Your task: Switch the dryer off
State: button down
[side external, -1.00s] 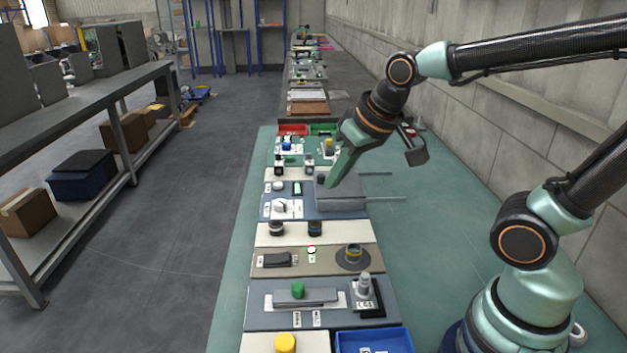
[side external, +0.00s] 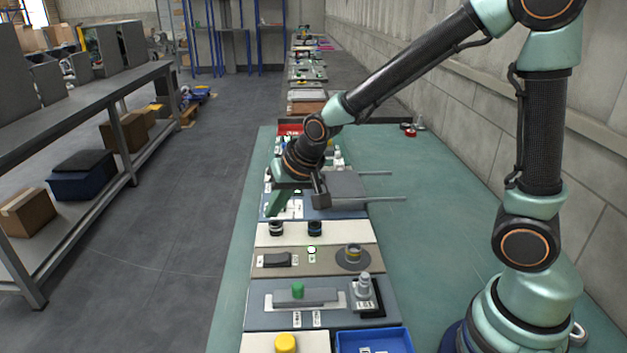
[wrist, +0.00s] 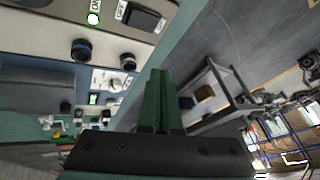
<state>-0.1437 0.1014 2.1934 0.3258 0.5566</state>
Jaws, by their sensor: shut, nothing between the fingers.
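I cannot tell which panel is the dryer, as no such name is readable. My gripper (side external: 276,212) is shut and empty, its green fingers pointing down over the left edge of the blue panel (side external: 347,213). They also show in the wrist view (wrist: 158,74). This panel has a grey box with rods (side external: 343,188), a white dial (wrist: 111,83) and a lit green lamp (wrist: 93,99). The gripper partly hides this area in the side view. The nearer brown panel has a black rocker switch (side external: 277,260) and a lit green lamp (side external: 312,250).
Two dark knobs (side external: 276,228) (side external: 315,228) stand on a cream panel between those panels. A grey panel with a green knob (side external: 297,290), a yellow button (side external: 285,343) and a blue tray (side external: 374,341) lie nearer.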

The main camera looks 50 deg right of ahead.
send_near(277, 255)
jog(key=shift+w+x, duration=0.15)
jog(key=shift+x, duration=1.1)
jog(key=shift+w+x, duration=0.15)
jog(key=shift+x, duration=1.1)
jog(key=shift+d+r, duration=0.1)
jog(key=shift+r, duration=0.1)
jog(key=shift+f, duration=0.15)
jog(key=shift+f, duration=0.3)
jog(key=shift+f, duration=0.3)
dwell(0.7)
jog(key=shift+r, duration=0.15)
jog(key=shift+r, duration=0.6)
